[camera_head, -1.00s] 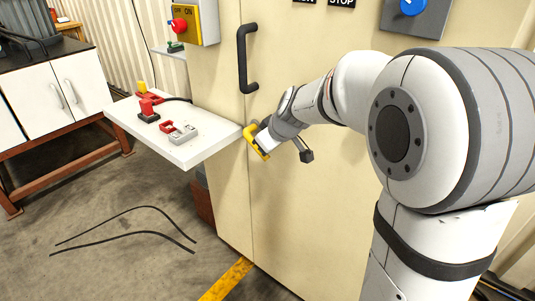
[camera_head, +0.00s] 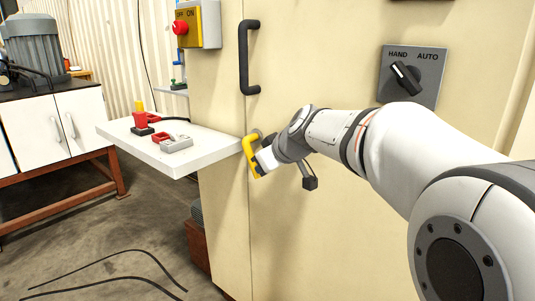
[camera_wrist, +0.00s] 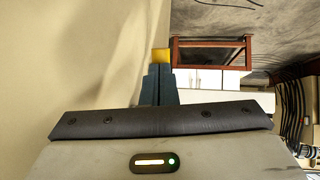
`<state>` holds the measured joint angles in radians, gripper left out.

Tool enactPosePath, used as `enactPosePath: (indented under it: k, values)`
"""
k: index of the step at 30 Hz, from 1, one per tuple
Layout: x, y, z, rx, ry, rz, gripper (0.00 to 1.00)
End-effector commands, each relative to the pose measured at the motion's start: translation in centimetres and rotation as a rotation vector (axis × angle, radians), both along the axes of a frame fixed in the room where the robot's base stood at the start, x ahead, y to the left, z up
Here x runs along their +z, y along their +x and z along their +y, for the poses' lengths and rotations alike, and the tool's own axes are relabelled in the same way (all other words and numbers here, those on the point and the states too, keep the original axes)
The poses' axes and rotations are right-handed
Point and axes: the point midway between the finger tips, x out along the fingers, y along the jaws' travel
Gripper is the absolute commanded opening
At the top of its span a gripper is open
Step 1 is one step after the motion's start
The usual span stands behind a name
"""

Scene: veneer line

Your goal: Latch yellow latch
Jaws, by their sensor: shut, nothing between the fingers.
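The yellow latch (camera_head: 249,158) is on the cream cabinet door front, below the black handle, near the door's edge. It looks like a bent yellow lever hanging close to upright. My gripper (camera_head: 262,162) is shut and empty, right beside the latch on its right side. Contact between them cannot be made out for sure. In the wrist view my shut fingers (camera_wrist: 158,80) point away from the camera, and a small yellow patch of the latch (camera_wrist: 161,55) shows just past their tips.
The black door handle (camera_head: 245,58) is above the latch. A white shelf (camera_head: 178,158) with red and grey parts juts out to the left, close to my gripper. A HAND/AUTO switch (camera_head: 412,76) is on the upper right. A white-doored bench (camera_head: 62,125) stands far left.

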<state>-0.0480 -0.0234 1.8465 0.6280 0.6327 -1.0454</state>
Motion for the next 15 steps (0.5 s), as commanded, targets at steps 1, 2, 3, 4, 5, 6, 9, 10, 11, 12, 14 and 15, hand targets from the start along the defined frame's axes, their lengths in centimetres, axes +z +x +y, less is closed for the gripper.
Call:
enactPosePath:
  k: [1,2,3,4,5,6,9,10,11,12,14,15]
  values:
    - [-1.1,0.1,0.2,0.001,0.0,0.002,0.0]
    - [-1.2,0.2,0.3,0.001,0.0,0.002,0.0]
    - [-1.4,0.4,0.4,0.001,0.0,0.002,0.0]
    - [-1.5,0.5,0.5,0.002,0.0,0.001,0.0]
    - [-1.7,0.6,0.6,0.001,0.0,0.003,0.0]
    - [-1.9,0.7,0.7,0.001,0.0,0.003,0.0]
    - [-2.2,1.1,1.1,0.0,-0.001,0.002,0.0]
    - [-2.3,1.2,1.2,0.0,0.0,0.002,0.0]
    - [-2.4,1.2,1.2,0.0,0.0,0.002,0.0]
    - [-2.5,1.3,1.3,-0.001,0.001,0.003,0.0]
    - [-2.5,1.5,1.4,-0.001,-0.001,0.002,0.0]
    - [-2.6,1.6,1.5,-0.001,-0.001,0.002,0.0]
